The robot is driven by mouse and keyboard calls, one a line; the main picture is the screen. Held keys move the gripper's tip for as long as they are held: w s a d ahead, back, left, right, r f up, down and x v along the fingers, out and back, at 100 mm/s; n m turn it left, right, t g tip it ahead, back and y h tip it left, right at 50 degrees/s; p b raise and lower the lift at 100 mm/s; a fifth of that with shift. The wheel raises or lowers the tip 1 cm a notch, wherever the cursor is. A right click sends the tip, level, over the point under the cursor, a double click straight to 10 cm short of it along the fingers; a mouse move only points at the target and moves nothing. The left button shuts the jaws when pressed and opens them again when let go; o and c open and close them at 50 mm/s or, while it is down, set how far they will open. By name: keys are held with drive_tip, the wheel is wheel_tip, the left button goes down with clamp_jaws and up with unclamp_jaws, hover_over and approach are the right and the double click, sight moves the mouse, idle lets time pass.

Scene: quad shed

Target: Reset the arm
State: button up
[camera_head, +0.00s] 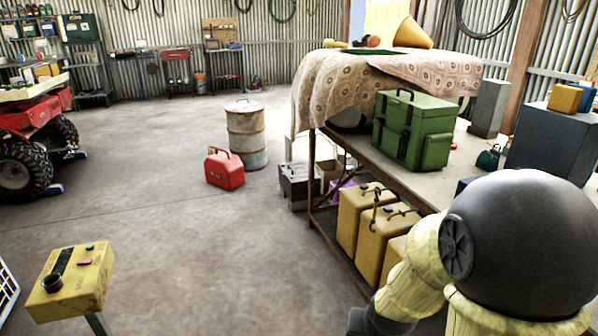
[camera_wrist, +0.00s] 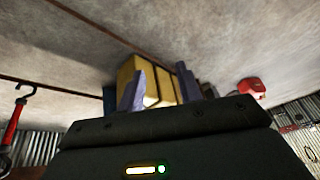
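My arm (camera_head: 430,265), with yellow links and a large dark rounded joint, fills the lower right of the head view. It is bent, and its far end is out of that view. My gripper (camera_wrist: 160,72) shows in the wrist view, with two grey-purple fingers standing apart. Nothing is held between them. Yellow canisters show behind the fingers, apart from them as far as I can tell. The wrist picture looks upside down, with the floor at the top.
A workbench (camera_head: 455,167) with a green case (camera_head: 415,130) stands close to my arm. Yellow canisters (camera_head: 362,215) sit on its lower shelf. A red jerry can (camera_head: 224,168) and a barrel (camera_head: 247,135) stand beyond. A yellow control box (camera_head: 70,282) is at left. The middle floor is clear.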

drive_tip(key=s+r+n+g+p, duration=0.1)
drive_tip(key=s+r+n+g, duration=0.15)
drive_tip(key=s+r, duration=0.3)
wheel_tip(320, 180, up, 30)
drive_tip(key=p, duration=3)
drive_tip(key=shift+s+f, duration=0.2)
drive_tip(key=shift+s, duration=0.05)
drive_tip(key=shift+d+t, duration=0.1)
drive_tip(key=shift+t, duration=0.15)
